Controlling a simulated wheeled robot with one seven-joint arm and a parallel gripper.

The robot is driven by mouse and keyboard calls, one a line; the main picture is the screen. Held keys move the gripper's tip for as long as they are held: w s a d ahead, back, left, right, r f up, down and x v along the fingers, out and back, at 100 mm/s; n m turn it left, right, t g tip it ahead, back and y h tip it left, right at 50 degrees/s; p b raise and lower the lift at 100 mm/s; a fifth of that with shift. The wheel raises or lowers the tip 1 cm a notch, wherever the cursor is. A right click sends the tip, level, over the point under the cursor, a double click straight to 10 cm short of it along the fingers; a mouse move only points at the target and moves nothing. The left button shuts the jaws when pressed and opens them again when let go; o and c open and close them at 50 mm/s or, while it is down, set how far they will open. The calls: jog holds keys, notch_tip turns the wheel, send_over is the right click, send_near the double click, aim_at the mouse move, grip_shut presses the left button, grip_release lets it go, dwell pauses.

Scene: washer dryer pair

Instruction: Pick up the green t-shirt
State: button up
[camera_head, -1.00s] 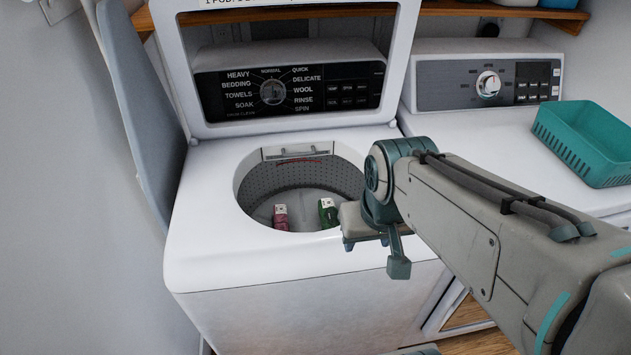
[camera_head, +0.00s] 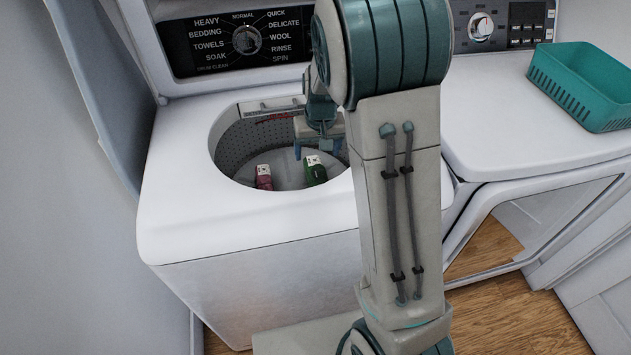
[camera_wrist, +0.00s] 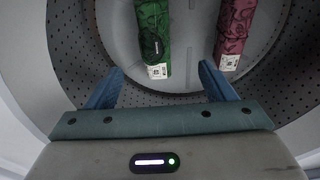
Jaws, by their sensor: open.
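The green t-shirt (camera_head: 315,171) is a small rolled bundle with a white tag, lying on the floor of the open washer drum. It also shows in the wrist view (camera_wrist: 155,35), beyond my fingertips and nearly centred between them. A pink rolled garment (camera_head: 263,177) with a white tag lies beside it in the drum; it is at the upper right in the wrist view (camera_wrist: 235,32). My gripper (camera_head: 318,145) is at the drum opening, above the green bundle. In the wrist view its two blue fingers (camera_wrist: 160,85) are spread apart with nothing between them.
The white washer (camera_head: 180,200) has its lid raised, and the drum's perforated wall (camera_wrist: 75,50) rings my gripper closely. A teal basket (camera_head: 590,85) stands on the dryer (camera_head: 510,125) to the right. A grey board leans at the left.

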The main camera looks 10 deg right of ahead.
aim_at(317, 175)
jog(key=w+f, duration=0.1)
jog(key=f, duration=0.5)
jog(key=w+f, duration=0.1)
jog(key=f, duration=0.3)
jog(key=shift+w+d+f+b, duration=0.1)
jog(key=shift+w+b, duration=0.2)
jog(key=shift+w, duration=0.05)
jog(key=shift+w+d+f, duration=0.1)
jog(key=shift+w+f, duration=0.05)
jog(key=shift+f, duration=0.8)
jog(key=shift+w+d+f, duration=0.1)
jog(key=shift+f, duration=0.85)
jog(key=shift+w+d+f, duration=0.1)
jog(key=shift+w+f, duration=0.05)
jog(key=shift+f, duration=0.8)
jog(key=c, duration=1.2)
